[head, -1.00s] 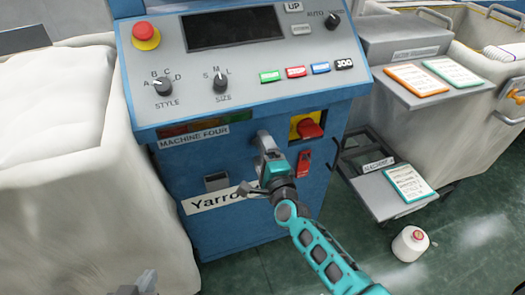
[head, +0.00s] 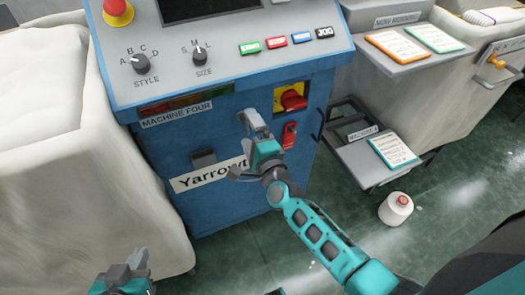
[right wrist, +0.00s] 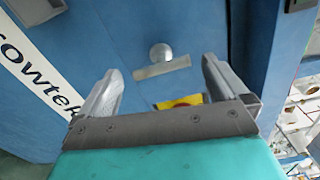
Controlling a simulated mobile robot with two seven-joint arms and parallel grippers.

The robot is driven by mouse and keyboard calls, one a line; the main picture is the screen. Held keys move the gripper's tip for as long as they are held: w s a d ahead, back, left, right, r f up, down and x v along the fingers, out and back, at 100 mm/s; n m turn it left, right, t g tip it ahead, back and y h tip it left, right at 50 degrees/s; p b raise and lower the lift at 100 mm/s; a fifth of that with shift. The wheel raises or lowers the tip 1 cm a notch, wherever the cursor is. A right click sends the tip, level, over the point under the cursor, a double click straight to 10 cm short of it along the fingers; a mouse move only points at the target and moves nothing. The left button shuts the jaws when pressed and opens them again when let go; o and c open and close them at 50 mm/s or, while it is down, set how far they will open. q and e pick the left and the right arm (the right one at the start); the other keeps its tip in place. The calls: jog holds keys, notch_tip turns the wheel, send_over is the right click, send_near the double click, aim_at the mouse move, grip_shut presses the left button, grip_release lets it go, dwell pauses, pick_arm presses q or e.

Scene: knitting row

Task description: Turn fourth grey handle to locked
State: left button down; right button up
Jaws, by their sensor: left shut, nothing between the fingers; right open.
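A grey handle (head: 247,118) is on the blue front of machine four, left of the yellow-backed red switch. In the right wrist view its round silver hub and flat grey bar (right wrist: 162,67) lie ahead between my fingers, with the bar nearly crosswise in that picture. My right gripper (head: 250,157) is open in front of the panel, close to the handle; the right wrist view shows both fingers apart (right wrist: 161,82) and nothing held. In the head view the gripper partly overlaps the handle, so its exact angle is hard to tell. My left gripper (head: 128,266) is shut and empty at lower left.
The red switch on its yellow plate (head: 290,98) and a smaller red handle (head: 289,135) sit just right of the grey handle. The control panel (head: 225,75) juts out above.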

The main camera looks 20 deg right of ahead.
pick_arm(q)
jog(key=shift+s+a+p, duration=0.1)
jog(key=shift+a+p, duration=0.1)
jog(key=shift+p, duration=0.15)
pick_arm(e)
jog(key=s, duration=1)
jog(key=shift+s+d, duration=0.2)
jog(key=shift+s, duration=0.05)
pick_arm(q)
jog(key=shift+s, duration=0.1)
jog(key=shift+y, duration=0.4)
jog(key=r+p, duration=0.1)
jog(key=p, duration=0.1)
jog(key=a+r+p, duration=0.1)
jog(key=p, duration=0.1)
jog(key=s+a+r+p, duration=0.1)
jog(key=p, duration=0.1)
jog(key=shift+a+r+p, duration=0.25)
jog(key=shift+r+p, duration=0.1)
jog(key=shift+p, duration=0.05)
pick_arm(e)
jog(key=s+d+f+n+g+y, duration=0.1)
jog(key=s+n+g, duration=0.6)
jog(key=n, duration=1.4)
jog(key=s, duration=0.3)
jog(key=shift+s+d+n+y, duration=0.15)
jog(key=shift+s+n+y, duration=0.15)
jog(key=shift+y, duration=0.1)
